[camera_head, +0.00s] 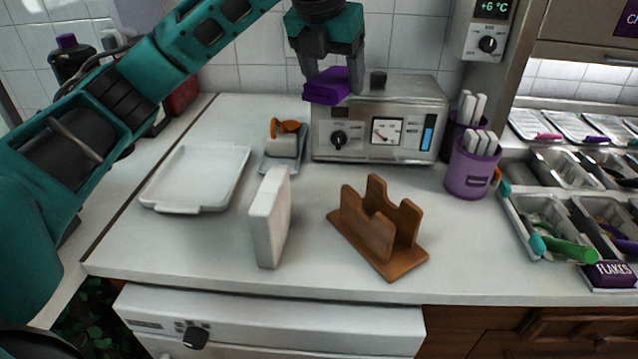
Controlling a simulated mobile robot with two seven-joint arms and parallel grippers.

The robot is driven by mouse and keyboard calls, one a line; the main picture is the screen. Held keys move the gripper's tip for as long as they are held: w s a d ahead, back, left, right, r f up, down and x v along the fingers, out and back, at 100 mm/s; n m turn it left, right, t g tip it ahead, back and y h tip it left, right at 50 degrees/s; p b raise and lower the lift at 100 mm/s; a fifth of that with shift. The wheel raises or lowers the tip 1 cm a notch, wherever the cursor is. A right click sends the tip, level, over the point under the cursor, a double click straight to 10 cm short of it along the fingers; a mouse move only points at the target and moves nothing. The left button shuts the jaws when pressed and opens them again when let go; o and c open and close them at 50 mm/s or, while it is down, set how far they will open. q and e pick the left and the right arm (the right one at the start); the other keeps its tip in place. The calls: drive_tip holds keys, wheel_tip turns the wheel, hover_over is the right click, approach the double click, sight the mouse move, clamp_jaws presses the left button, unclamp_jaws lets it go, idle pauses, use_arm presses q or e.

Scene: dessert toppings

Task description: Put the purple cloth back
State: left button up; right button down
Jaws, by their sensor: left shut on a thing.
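The purple cloth (327,86) is a small folded pad. My left gripper (332,78) is shut on it and points down, holding it in front of the left top part of the steel appliance (424,100). From this view I cannot tell whether the cloth touches the appliance. My left arm comes in from the left across the top. My right gripper is not in view.
A white tray (158,207), an upright white napkin stack (268,222), and a wooden holder (400,262) stand on the counter. A small dish with an orange-handled item (284,138) sits beside the appliance. Purple cups (468,178) and topping trays (545,212) are at right.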

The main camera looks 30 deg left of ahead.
use_arm(q)
drive_tip(key=shift+a, duration=0.25)
drive_tip(key=b, duration=0.2)
hover_over(331, 186)
drive_tip(key=s, duration=0.2)
wheel_tip(331, 186, down, 14)
drive_tip(key=shift+w+f, duration=0.15)
drive_tip(key=shift+f, duration=0.1)
drive_tip(key=shift+f+b, duration=0.45)
drive_tip(key=shift+f, duration=2.15)
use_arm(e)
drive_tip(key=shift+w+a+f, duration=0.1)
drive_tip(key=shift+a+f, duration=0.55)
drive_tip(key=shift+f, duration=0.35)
use_arm(q)
drive_tip(key=shift+f, duration=0.15)
drive_tip(key=o, duration=1)
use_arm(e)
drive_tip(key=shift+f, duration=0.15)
